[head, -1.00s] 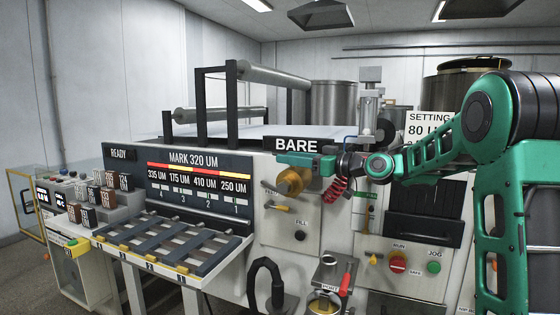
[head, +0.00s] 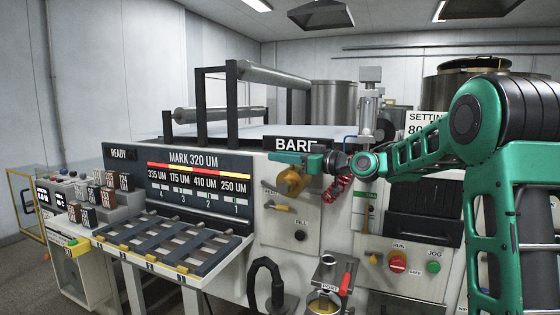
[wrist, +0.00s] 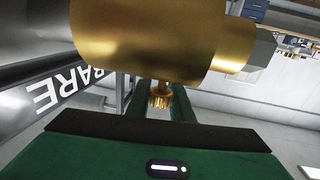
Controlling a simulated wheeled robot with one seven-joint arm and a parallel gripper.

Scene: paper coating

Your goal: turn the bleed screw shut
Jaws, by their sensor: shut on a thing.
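The bleed screw (wrist: 160,99) is a small knurled brass knob on a short stem under a large brass cylinder in the wrist view. My gripper (wrist: 160,108) is shut on it, with a dark pad on the near side and a green finger behind. In the head view my gripper (head: 288,159) lies level in front of the machine, just above the brass body (head: 290,184). The screw itself is hidden there by the green gripper. I cannot tell how far the screw is turned.
The BARE sign (head: 296,144) is close behind and above my gripper. A red coiled hose (head: 336,189) hangs just right of the brass body. The display (head: 198,185) is to the left.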

